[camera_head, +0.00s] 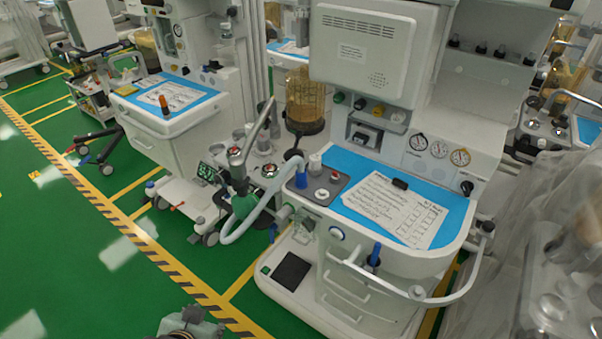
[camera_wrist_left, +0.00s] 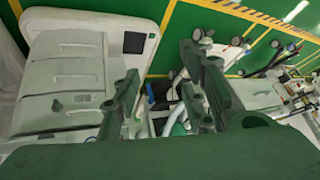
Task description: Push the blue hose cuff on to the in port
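The blue hose cuff (camera_head: 301,179) appears to stand upright on the small grey panel (camera_head: 318,189) at the left of the near cart's worktop. A pale hose (camera_head: 246,229) arches over to it and loops down beside the cart. I cannot tell which port is the in port. My left gripper (camera_head: 188,322) is low at the bottom edge, well apart from the cuff. In the left wrist view its green fingers (camera_wrist_left: 163,95) are spread, with nothing seen held. My right gripper is not in view.
A paper checklist (camera_head: 397,208) lies on the blue worktop mat (camera_head: 449,207), behind a curved front rail (camera_head: 410,297). Another cart (camera_head: 168,112) stands to the left. Green floor (camera_head: 95,250) at left is mostly clear.

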